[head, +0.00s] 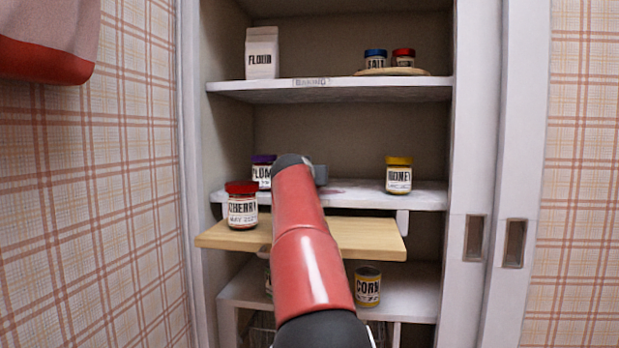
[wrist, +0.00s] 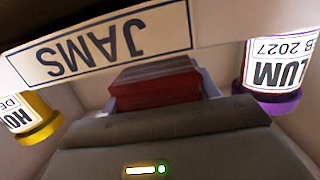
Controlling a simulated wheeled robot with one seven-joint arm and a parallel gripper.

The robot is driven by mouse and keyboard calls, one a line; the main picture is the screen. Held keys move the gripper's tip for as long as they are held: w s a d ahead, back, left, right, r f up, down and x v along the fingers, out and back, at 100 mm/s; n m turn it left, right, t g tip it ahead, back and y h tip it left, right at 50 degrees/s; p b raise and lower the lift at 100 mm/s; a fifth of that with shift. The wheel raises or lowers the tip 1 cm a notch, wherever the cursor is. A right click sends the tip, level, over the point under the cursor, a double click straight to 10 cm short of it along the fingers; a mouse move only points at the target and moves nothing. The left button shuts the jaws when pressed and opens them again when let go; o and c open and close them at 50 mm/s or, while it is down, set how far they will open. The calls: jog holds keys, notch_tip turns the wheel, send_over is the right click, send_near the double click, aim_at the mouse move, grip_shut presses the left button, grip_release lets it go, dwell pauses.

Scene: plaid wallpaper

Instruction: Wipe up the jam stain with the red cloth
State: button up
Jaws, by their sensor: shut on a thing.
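The jam stain (head: 336,187) is a dull reddish-purple smear on the middle white shelf (head: 365,199), partly hidden behind my arm. My gripper (head: 320,174) is at that shelf, mostly hidden by my own red arm in the head view. In the wrist view, my gripper is shut on the red cloth (wrist: 155,82), a folded dark red block between the pale fingers. The wrist view is upside down and shows the JAMS label (wrist: 100,48) close by. The stain cannot be made out there, so I cannot tell whether the cloth touches it.
A plum jar (head: 263,172) stands left of my gripper and a honey jar (head: 398,176) right. A cherry jar (head: 242,207) stands on a wooden board (head: 365,238) jutting out below. The upper shelf (head: 340,92) holds flour and two jars. A corn can (head: 367,287) stands lower.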

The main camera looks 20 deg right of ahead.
jog(key=shift+r+p, duration=2.2)
jog(key=shift+r, duration=0.5)
notch_tip(320, 180, up, 3)
jog(key=p, duration=0.3)
